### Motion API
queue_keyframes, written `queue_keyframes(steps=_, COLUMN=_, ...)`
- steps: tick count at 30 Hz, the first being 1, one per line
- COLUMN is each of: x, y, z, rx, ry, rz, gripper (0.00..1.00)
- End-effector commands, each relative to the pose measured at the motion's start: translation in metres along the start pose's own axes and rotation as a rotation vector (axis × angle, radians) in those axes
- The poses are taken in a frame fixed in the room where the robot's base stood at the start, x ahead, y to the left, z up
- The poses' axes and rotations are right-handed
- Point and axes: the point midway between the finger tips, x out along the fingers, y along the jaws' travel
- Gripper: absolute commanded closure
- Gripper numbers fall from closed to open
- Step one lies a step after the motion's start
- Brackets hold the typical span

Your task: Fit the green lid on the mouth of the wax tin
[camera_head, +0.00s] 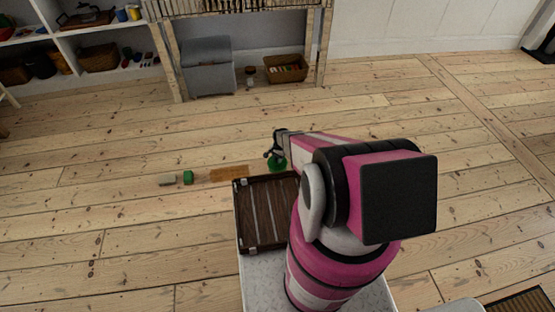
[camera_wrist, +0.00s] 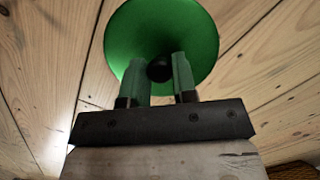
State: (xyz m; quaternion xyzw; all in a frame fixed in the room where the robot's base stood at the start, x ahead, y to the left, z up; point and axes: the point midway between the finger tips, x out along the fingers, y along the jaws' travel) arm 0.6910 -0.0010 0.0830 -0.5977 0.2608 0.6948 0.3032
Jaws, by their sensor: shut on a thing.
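The green lid (camera_wrist: 160,25) is a round green disc with a dark knob at its middle. My gripper (camera_wrist: 159,72) is shut on the knob, with a finger on either side. In the head view the lid (camera_head: 278,165) shows as a green patch under my gripper (camera_head: 275,153), beyond the dark slatted tray. To the left on the floor are a small green object (camera_head: 188,177) and a pale grey block-like object (camera_head: 167,180). They are too small to tell whether either is the wax tin.
A flat orange-brown piece (camera_head: 229,173) lies between the small green object and my gripper. The dark slatted tray (camera_head: 238,222) is close to my arm. A shelf unit (camera_head: 100,25), grey bin (camera_head: 207,68) and brown basket (camera_head: 285,69) stand at the back. Bare floorboards lie at left.

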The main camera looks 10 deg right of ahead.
Motion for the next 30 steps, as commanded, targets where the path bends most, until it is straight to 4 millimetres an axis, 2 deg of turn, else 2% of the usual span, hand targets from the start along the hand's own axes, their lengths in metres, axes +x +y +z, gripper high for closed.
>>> queue_keyframes(steps=13, x=0.0013, y=0.0001, z=-0.0001, rx=0.0, ry=0.0, rz=0.0, gripper=0.97)
queue_keyframes(steps=14, x=0.0013, y=0.0001, z=-0.0001, rx=0.0, ry=0.0, rz=0.0, gripper=0.71)
queue_keyframes(steps=16, x=0.0013, y=0.0001, z=-0.0001, rx=0.0, ry=0.0, rz=0.0, gripper=0.48)
queue_keyframes(steps=17, x=0.0013, y=0.0001, z=-0.0001, rx=0.0, ry=0.0, rz=0.0, gripper=0.44)
queue_keyframes(steps=25, x=0.001, y=0.0001, z=-0.0001, rx=0.0, ry=0.0, rz=0.0, gripper=0.44)
queue_keyframes(steps=30, x=-0.0063, y=0.0005, z=0.0004, rx=0.0, ry=0.0, rz=0.0, gripper=0.44)
